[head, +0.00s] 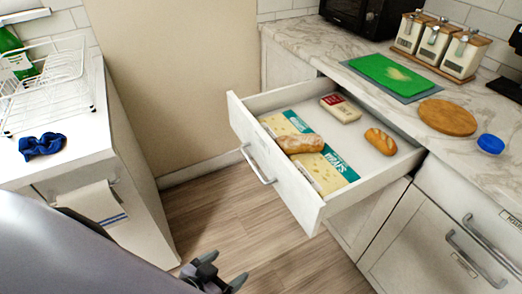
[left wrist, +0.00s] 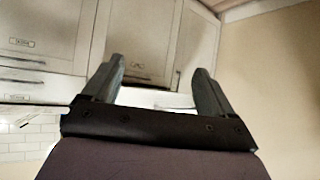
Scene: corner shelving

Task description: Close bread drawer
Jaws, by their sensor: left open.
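The bread drawer (head: 292,190) is pulled far out from under the marble counter in the head view. Its white front carries a metal bar handle (head: 257,165) and faces the lower left. Inside lie a loaf (head: 300,143), a roll (head: 380,141), a pack with a red label (head: 341,108) and teal and yellow packages (head: 325,165). My left gripper (head: 222,277) is low at the bottom of the head view, below and left of the drawer and apart from it. In the left wrist view its two fingers (left wrist: 158,85) are spread and empty. My right gripper is not in view.
The counter above holds a green cutting board (head: 388,73), a round wooden board (head: 447,117), a blue lid (head: 490,143) and canisters (head: 434,42). At left, a counter bears a dish rack (head: 45,85) and blue cloth (head: 42,145). Wood floor (head: 215,205) lies clear between.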

